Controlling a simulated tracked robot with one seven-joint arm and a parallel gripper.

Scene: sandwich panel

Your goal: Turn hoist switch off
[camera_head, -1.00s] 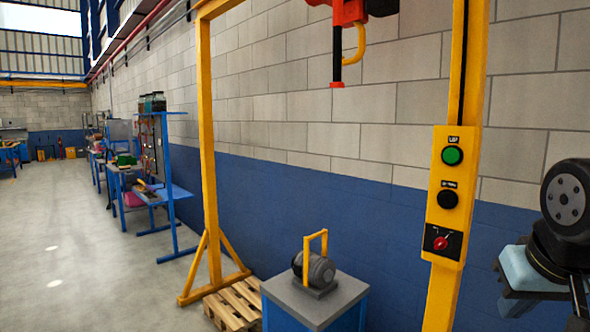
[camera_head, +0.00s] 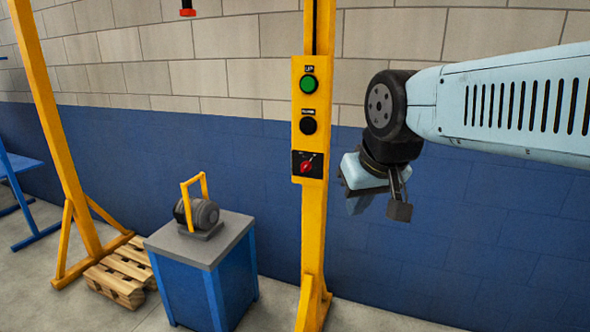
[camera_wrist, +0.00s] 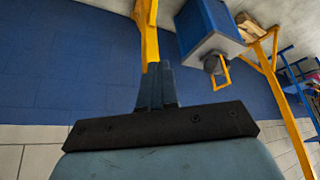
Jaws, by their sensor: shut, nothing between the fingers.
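The hoist switch (camera_head: 306,165) is a red rotary knob on a black plate, low on the yellow control box (camera_head: 309,90). Its pointer seems to tilt to the upper right; the labels are too small to read. A green button and a black button sit above it. My gripper (camera_head: 358,205) is to the right of the switch in the head view, a little lower and apart from it. In the wrist view my gripper's fingers (camera_wrist: 155,70) are together and empty, in front of the yellow post (camera_wrist: 150,38). The switch is not visible there.
A blue cabinet (camera_head: 222,290) with a motor (camera_head: 200,214) on top stands left of the post. A wooden pallet (camera_head: 120,272) lies by the yellow frame's left leg (camera_head: 52,120). The blue and grey wall is behind.

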